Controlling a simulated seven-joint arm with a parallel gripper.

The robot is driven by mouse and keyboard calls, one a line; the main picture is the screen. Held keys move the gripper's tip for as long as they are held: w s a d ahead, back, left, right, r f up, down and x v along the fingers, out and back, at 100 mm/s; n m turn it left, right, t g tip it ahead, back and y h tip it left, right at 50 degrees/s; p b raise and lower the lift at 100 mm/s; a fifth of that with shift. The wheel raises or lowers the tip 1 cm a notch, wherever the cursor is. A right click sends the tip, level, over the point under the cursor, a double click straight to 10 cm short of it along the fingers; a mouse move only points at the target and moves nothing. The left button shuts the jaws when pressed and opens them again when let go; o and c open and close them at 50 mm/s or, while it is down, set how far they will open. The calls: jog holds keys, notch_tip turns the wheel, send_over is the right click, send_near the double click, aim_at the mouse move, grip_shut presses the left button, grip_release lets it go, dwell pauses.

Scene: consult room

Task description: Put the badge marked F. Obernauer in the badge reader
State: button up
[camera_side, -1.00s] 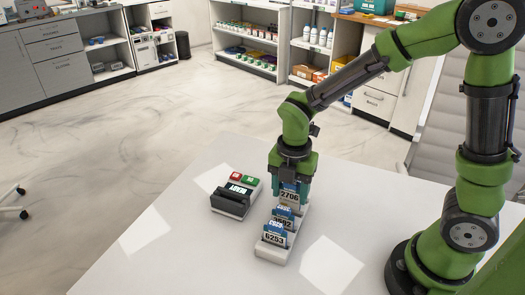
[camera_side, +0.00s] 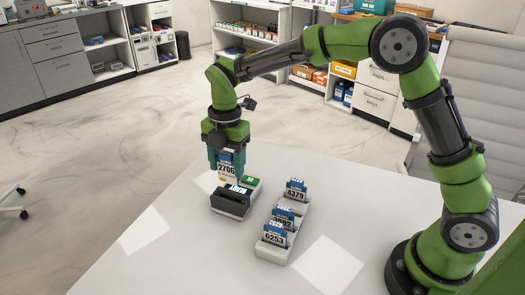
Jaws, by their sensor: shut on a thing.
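My gripper (camera_side: 226,160) is shut on a badge numbered 2706 (camera_side: 226,170), blue and white, and holds it upright above the back part of the badge reader. The names on the badges are too small to read.
The white table (camera_side: 190,265) is clear around the reader and rack, apart from bright patches on its surface. Cabinets (camera_side: 55,60) and shelves with bottles and boxes (camera_side: 245,50) stand far behind. A pale ribbed chair or couch (camera_side: 485,100) is at the right.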

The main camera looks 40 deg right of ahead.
aim_at(229, 183)
jog(key=shift+f, duration=1.75)
jog(key=shift+f, duration=2.2)
dwell(1.3)
jog(key=o, duration=1.3)
jog(key=shift+o, duration=0.2)
jog(key=shift+r, duration=3.5)
